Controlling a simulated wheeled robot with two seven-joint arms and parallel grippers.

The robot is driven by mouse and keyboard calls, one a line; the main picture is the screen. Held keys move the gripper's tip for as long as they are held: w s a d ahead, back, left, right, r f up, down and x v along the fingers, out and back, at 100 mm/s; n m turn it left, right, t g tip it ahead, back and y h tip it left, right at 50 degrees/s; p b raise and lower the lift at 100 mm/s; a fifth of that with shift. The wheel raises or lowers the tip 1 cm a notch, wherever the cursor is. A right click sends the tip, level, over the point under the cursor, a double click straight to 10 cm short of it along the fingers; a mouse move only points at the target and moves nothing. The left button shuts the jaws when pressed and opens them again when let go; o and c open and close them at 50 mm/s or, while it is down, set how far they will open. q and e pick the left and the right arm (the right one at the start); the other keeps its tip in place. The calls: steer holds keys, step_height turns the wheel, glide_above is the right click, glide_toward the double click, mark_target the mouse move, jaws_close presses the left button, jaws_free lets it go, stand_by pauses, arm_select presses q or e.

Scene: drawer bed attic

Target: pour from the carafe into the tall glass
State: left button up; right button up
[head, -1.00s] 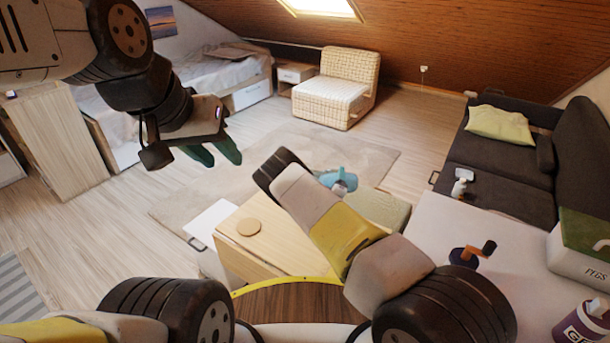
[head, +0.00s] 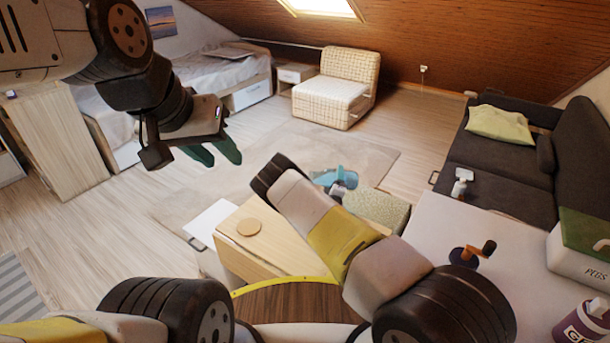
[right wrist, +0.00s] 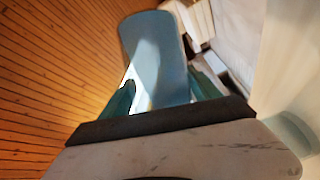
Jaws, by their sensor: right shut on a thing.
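The carafe is a blue, see-through vessel (head: 328,177) in the head view, beyond my right forearm and above the floor. It looks tilted well over to one side. In the right wrist view the carafe (right wrist: 158,55) sits between the green fingers of my right gripper (right wrist: 163,88), which is shut on it. My left gripper (head: 214,153) hangs in the air at the upper left, its green fingers apart and empty. I cannot make out the tall glass in the head view. A pale see-through round shape (right wrist: 291,132) at the right wrist view's lower right may be a glass.
A wooden table (head: 270,246) with a round coaster (head: 249,227) stands ahead, partly hidden by my right arm. A greenish textured block (head: 377,209) is beside it. A white table (head: 530,250) at right holds a box, a purple container and a hand grinder.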

steer(key=shift+s+a+r+n+t, duration=0.1)
steer(key=shift+a+r+n+t, duration=0.15)
steer(key=shift+r+n, duration=0.4)
steer(key=shift+a+r+n+t, duration=0.15)
steer(key=shift+r+n+t, duration=0.1)
steer(key=shift+r+n, duration=0.35)
stand_by(4.1)
